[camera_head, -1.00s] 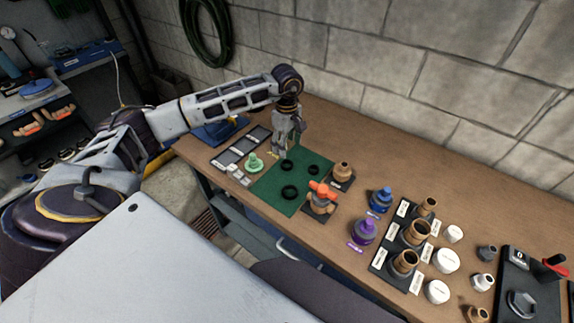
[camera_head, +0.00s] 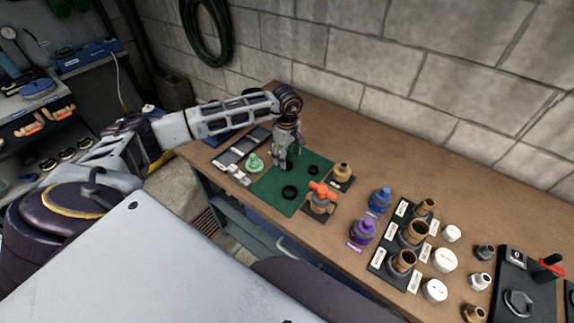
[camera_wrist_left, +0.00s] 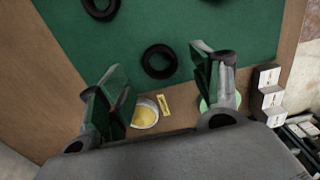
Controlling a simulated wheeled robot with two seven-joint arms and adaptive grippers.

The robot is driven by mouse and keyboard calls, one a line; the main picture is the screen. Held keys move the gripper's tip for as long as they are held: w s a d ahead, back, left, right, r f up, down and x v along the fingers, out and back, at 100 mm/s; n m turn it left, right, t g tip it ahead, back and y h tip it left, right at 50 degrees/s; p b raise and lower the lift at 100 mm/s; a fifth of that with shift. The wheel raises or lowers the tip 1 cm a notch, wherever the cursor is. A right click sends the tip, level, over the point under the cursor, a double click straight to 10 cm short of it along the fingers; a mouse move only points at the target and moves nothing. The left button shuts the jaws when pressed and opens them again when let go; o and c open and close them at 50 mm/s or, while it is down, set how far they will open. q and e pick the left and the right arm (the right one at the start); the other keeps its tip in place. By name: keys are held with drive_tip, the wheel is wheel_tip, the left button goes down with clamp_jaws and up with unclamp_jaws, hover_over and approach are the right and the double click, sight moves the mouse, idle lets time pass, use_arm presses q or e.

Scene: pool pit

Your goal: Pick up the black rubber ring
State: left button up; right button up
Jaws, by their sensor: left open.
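Three black rubber rings lie on a dark green mat (camera_head: 268,190) on the workbench. In the head view, one ring (camera_head: 290,191) lies at the near side and a smaller ring (camera_head: 313,170) to the right. The third is mostly hidden by my left gripper (camera_head: 286,160), which hangs fingers-down over the mat's far part. In the left wrist view, one whole ring (camera_wrist_left: 159,61) lies beyond the fingertips, between their lines, and another ring (camera_wrist_left: 101,8) is cut by the top edge. My left gripper (camera_wrist_left: 160,85) is open and empty. My right gripper is not in view.
A green fitting (camera_head: 254,162) stands left of the mat. A brass piece (camera_head: 342,172) and an orange-handled valve (camera_head: 320,198) stand right of it. Blue (camera_head: 380,199) and purple (camera_head: 362,232) pieces stand farther right. A block wall (camera_head: 400,80) closes the back.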

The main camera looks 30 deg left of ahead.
use_arm(q)
drive_tip(key=shift+f+p, duration=0.3)
drive_tip(key=shift+f, duration=1.4)
drive_tip(key=c, duration=0.9)
